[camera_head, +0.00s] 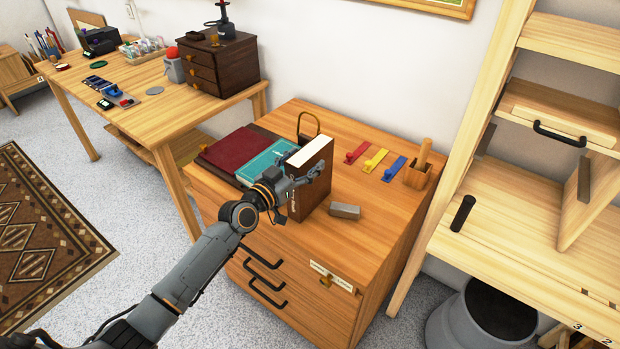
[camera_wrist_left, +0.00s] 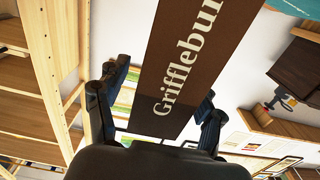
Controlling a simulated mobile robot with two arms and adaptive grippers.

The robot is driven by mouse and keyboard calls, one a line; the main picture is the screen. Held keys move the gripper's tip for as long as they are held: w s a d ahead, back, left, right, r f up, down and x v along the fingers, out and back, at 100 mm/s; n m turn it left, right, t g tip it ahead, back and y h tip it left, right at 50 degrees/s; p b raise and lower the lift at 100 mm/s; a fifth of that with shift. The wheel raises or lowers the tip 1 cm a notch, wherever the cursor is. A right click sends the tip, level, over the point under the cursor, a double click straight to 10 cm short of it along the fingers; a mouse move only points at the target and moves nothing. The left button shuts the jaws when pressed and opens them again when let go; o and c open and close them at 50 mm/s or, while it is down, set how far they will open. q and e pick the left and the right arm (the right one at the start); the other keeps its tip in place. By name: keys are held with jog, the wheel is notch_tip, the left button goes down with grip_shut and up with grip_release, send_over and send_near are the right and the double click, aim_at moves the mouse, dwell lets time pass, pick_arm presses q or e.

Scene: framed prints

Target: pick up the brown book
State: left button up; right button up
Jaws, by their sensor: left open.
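The brown book (camera_head: 319,180) stands upright on the wooden drawer cabinet (camera_head: 345,225), with its white page block showing on top. My left gripper (camera_head: 299,190) is at the spine side of the book. It is open, and in the left wrist view its fingers (camera_wrist_left: 165,95) lie on either side of the spine. I cannot tell whether they touch the covers. My right gripper is not in view.
A dark red book (camera_head: 238,150) and a teal book (camera_head: 266,162) lie left of the brown book. A grey block (camera_head: 345,211) lies just right of it. Coloured hooks (camera_head: 375,160) and a wooden holder (camera_head: 418,176) stand further right. A wooden shelf (camera_head: 500,215) borders the right.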

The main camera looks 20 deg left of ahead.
pick_arm(q)
jog(key=x, duration=0.3)
jog(key=shift+f, duration=0.1)
jog(key=shift+s, duration=0.15)
grip_shut()
jog(key=shift+r, duration=0.25)
